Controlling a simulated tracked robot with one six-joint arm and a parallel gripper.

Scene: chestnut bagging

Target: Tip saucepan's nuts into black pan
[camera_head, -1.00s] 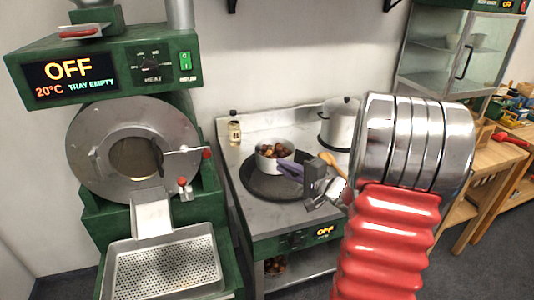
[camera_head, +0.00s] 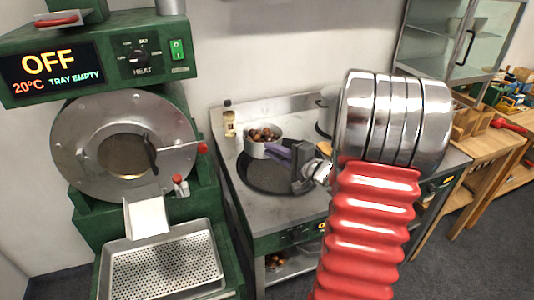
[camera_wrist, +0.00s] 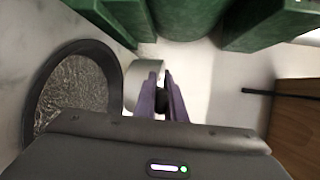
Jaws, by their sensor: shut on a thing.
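The saucepan (camera_head: 258,150) is a small light-grey pan heaped with brown nuts (camera_head: 264,134). In the head view it is upright over the far left part of the black pan (camera_head: 257,182), which sits on the stove top. I cannot tell how high above it the saucepan is. My gripper (camera_head: 284,152) is shut on the saucepan's handle, its purple fingers reaching in from the right. In the wrist view the fingers (camera_wrist: 163,98) close on the dark handle, with the saucepan's side (camera_wrist: 140,80) beyond them and the black pan (camera_wrist: 66,58) to the left. The nuts are hidden there.
A small bottle (camera_head: 229,122) stands at the stove's back left corner. A pot (camera_head: 326,108) stands at the back right, partly behind my arm. The green roaster (camera_head: 88,190) with a perforated tray (camera_head: 165,265) is left of the stove.

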